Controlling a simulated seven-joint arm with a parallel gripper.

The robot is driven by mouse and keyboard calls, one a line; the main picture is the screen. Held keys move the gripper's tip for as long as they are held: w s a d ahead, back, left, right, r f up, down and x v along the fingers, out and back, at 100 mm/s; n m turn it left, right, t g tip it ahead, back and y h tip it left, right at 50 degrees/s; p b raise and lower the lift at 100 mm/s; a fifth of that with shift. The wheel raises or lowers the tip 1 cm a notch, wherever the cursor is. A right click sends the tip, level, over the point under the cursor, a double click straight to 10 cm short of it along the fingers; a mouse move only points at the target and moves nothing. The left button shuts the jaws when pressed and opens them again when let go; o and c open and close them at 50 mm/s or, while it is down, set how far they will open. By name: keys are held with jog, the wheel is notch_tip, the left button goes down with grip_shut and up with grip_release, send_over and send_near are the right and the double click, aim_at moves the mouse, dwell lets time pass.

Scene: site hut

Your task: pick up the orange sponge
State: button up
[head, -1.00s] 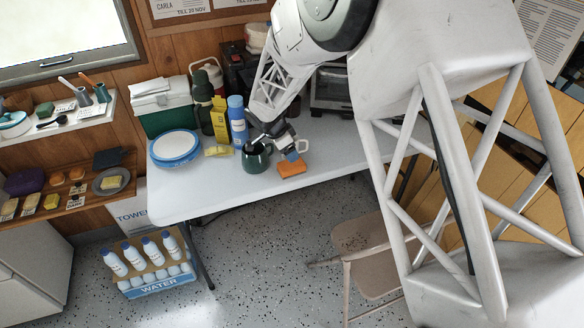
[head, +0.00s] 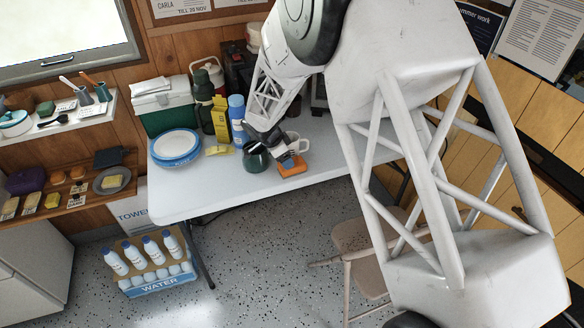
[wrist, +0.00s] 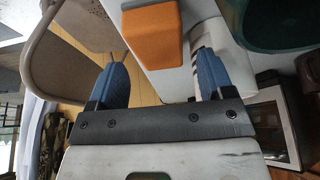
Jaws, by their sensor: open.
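The orange sponge (head: 293,168) lies near the front edge of the white table. In the wrist view the sponge (wrist: 153,38) appears beyond my fingertips, in line with the gap between them. I cannot tell the exact height gap to the sponge.
The dark green mug (head: 256,157) stands just left of my gripper, and a white mug (head: 298,144) just behind the sponge. A yellow sponge (head: 218,150), stacked plates (head: 175,146) and a blue bottle (head: 237,110) are farther left. The table's front left is clear.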

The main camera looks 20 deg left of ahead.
jog(key=shift+f, duration=0.1)
jog(key=shift+x, duration=2.6)
jog(key=shift+s+d, duration=0.1)
jog(key=shift+s, duration=0.05)
jog(key=shift+c, duration=0.4)
jog(key=c, duration=0.6)
jog(key=shift+r, duration=0.85)
notch_tip(320, 180, up, 2)
jog(key=shift+r, duration=0.1)
jog(key=s+d, duration=0.3)
jog(key=s, duration=0.1)
jog(key=s+d, duration=0.3)
jog(key=s, duration=0.1)
jog(key=s+d+r, duration=0.1)
jog(key=s+d, duration=0.2)
jog(key=s, duration=0.1)
jog(key=shift+s+d, duration=0.3)
jog(key=shift+d, duration=0.1)
